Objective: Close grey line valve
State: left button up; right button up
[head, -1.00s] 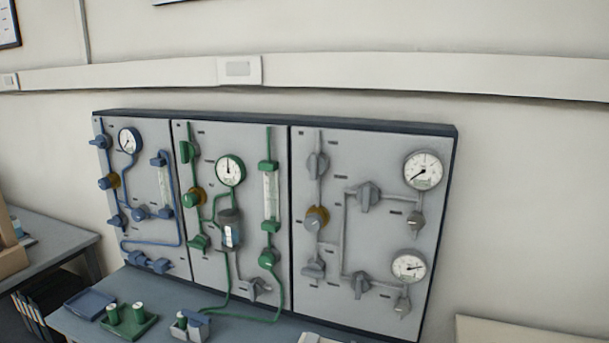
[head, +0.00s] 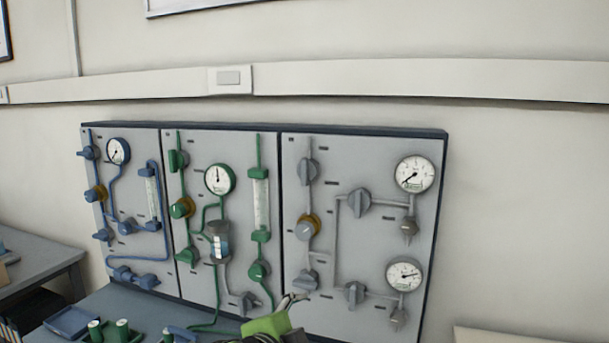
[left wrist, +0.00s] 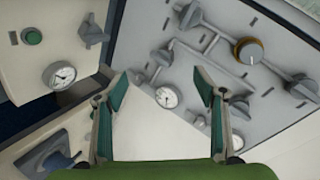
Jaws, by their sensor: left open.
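The grey line is on the right-hand panel (head: 325,250), with several grey valve knobs on grey pipes. These include an upper left valve (head: 307,171), an upper middle valve (head: 359,203), a lower left valve (head: 306,279) and a lower middle valve (head: 354,293). A grey knob with a yellow ring (head: 308,228) sits between the left ones. My left gripper (head: 291,301) is in front of the panel's lower left area. In the left wrist view, my left gripper (left wrist: 160,90) is open and empty, with a dial gauge (left wrist: 166,97) visible between its fingers. My right gripper is not in view.
A green-line panel (head: 245,160) and a blue-line panel (head: 135,190) stand to the left. A blue tray (head: 70,321) and green containers lie on the bench. The left wrist view also shows a pale unit with a green button (left wrist: 32,37).

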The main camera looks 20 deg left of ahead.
pick_arm(q)
jog(key=w+a+r+m+t, duration=0.2)
jog(key=w+r, duration=0.1)
jog(key=r, duration=0.4)
jog(key=w+a+r+m+t, duration=0.1)
jog(key=w+r, duration=0.1)
jog(key=r, duration=0.6)
jog(key=m+t+y, duration=0.1)
jog(key=m+t, duration=0.1)
send_near(303, 173)
jog(key=w+p, duration=0.1)
jog(key=w, duration=0.2)
jog(key=w+p, duration=0.1)
jog(key=w, duration=0.3)
jog(key=w+p, duration=0.1)
jog(key=w, duration=0.2)
jog(key=shift+w+d, duration=0.25)
jog(key=shift+w, duration=0.15)
jog(key=c, duration=1.1)
